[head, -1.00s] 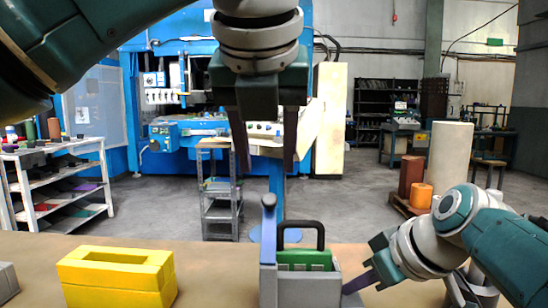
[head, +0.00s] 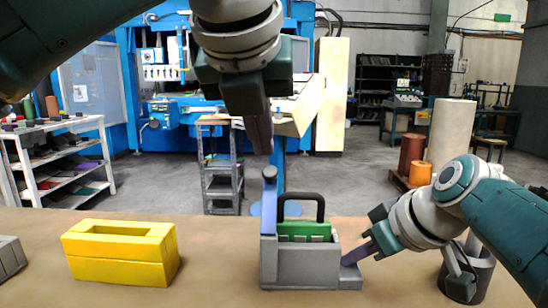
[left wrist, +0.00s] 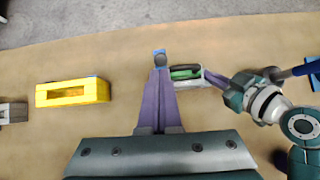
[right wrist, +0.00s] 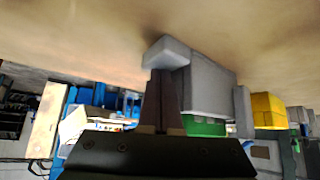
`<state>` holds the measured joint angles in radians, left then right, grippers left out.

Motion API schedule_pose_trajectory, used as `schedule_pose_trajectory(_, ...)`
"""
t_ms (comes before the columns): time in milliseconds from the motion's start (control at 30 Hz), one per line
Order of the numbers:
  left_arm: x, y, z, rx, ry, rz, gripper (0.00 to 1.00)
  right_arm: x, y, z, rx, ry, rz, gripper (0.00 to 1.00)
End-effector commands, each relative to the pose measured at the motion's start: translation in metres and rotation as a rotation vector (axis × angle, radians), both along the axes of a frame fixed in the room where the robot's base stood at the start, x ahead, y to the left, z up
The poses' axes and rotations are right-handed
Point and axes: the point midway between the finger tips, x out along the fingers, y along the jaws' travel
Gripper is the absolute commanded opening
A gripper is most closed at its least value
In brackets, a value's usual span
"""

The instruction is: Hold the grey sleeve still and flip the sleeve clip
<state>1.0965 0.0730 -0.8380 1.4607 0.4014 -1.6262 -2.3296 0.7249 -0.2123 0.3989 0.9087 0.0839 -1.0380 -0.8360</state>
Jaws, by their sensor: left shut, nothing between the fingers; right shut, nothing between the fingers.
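The grey sleeve (head: 300,268) stands on the table with a green block (head: 305,231) and a black handle in it. The blue sleeve clip (head: 269,225) stands upright at its left side, with a grey knob on top. My left gripper (head: 262,148) is shut and empty, above the clip. In the left wrist view its fingertips (left wrist: 160,72) overlap the clip (left wrist: 160,56); I cannot tell whether they touch. My right gripper (head: 346,260) is shut, its tips at the low grey foot on the sleeve's right side. The right wrist view also shows the tips at this foot (right wrist: 168,50).
A yellow hollow block (head: 122,255) lies left of the sleeve, with free table between. A grey block (head: 9,262) is at the left edge. A dark cup (head: 468,275) stands right, behind my right arm.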

Motion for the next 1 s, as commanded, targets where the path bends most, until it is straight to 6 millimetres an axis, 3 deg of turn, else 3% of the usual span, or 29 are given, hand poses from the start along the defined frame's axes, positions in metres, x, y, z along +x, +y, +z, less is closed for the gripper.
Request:
schedule_pose_trajectory(133, 0.015, -0.002, -0.021, 0.001, 0.004, 0.0, 0.0, -0.002, 0.0, -0.004, -0.002, 0.009, 0.001, 0.0)
schedule_pose_trajectory(300, 0.026, -0.003, -0.032, 0.0, 0.001, 0.0, 0.0, -0.002, 0.0, -0.004, -0.002, 0.009, 0.001, 0.0)
schedule_pose_trajectory(1000, 0.033, -0.004, -0.037, 0.001, 0.001, 0.0, 0.0, -0.002, 0.0, -0.004, -0.002, 0.009, 0.001, 0.0)
